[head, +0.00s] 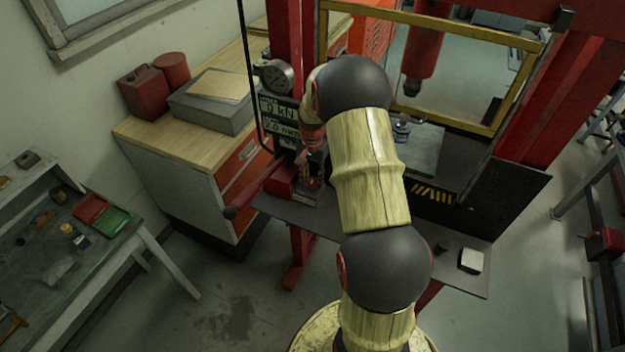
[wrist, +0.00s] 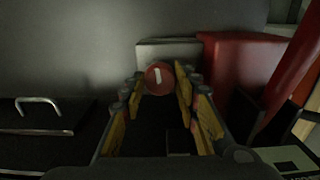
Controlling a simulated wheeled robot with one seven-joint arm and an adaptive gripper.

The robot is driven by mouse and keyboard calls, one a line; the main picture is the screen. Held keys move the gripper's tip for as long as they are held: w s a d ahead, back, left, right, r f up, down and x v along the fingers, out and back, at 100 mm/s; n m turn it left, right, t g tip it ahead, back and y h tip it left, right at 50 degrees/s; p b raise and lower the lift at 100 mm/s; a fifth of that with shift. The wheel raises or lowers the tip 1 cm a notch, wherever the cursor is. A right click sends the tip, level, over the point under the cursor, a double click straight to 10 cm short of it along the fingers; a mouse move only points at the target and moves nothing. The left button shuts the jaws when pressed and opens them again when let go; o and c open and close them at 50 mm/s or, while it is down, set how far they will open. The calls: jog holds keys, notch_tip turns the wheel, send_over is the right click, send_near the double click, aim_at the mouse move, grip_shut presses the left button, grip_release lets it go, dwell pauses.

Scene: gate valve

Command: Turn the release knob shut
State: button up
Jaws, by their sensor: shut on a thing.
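The release knob (wrist: 160,77) is a round red disc with a short white mark, close to upright and slightly tilted, in the wrist view. It sits in front of a pale block. My gripper (wrist: 160,90) has its yellow-padded fingers on the left and right sides of the knob and is shut on it. In the head view my arm reaches toward the press's left post, and the knob cannot be made out there. The red pump body (head: 280,183) with its lever (head: 255,185) stands just left of my wrist.
A pressure gauge (head: 277,77) and a readout panel (head: 279,115) showing 0 kN are beside my arm. The yellow-framed guard (head: 324,40) stands to the right. A wooden-topped cabinet (head: 150,130) is at the left. In the wrist view, a red block (wrist: 240,65) is close on the right.

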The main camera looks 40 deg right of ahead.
aim_at(312, 180)
jog(key=shift+m, duration=0.9)
jog(key=o, duration=1)
jog(key=shift+o, duration=0.8)
jog(key=shift+r, duration=0.15)
notch_tip(312, 180, up, 12)
